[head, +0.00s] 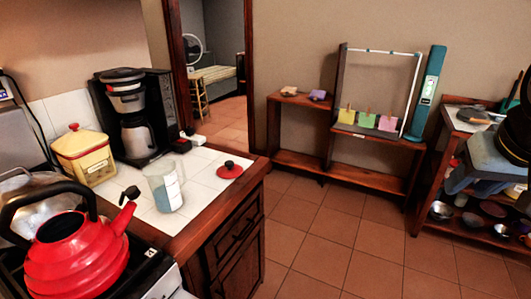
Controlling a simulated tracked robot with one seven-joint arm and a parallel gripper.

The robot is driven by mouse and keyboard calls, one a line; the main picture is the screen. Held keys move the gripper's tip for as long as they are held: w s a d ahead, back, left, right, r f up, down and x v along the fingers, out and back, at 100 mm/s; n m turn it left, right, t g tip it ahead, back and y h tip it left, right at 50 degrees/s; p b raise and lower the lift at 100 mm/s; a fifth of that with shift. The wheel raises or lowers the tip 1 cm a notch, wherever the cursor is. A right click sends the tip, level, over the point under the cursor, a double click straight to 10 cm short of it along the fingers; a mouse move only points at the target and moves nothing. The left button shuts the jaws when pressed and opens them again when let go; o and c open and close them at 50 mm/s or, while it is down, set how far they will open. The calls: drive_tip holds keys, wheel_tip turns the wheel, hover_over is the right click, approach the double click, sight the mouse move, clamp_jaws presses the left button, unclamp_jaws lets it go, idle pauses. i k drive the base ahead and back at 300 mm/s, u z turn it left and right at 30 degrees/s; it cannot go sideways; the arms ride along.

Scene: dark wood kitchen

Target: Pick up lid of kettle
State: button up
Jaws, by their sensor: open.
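The kettle lid (231,170) is a small red disc with a dark knob. It lies flat on the white tiled counter, near the counter's right wooden edge. The red kettle (78,262), with a black handle and a black-tipped spout, stands on the stove at the lower left. My gripper's fingers cannot be made out in the head view.
A clear measuring jug (164,188) stands left of the lid. A black coffee maker (132,118) and a yellow canister (84,155) stand behind. The tiled floor (320,232) right of the counter is clear. A low wooden shelf (300,162) lines the far wall.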

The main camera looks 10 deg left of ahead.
sight(230, 170)
drive_tip(key=u, duration=0.2)
drive_tip(key=i, duration=1.45)
drive_tip(key=u, duration=0.6)
drive_tip(key=k, duration=0.85)
drive_tip(key=u, duration=0.15)
drive_tip(key=i, duration=0.9)
drive_tip(key=z, duration=0.05)
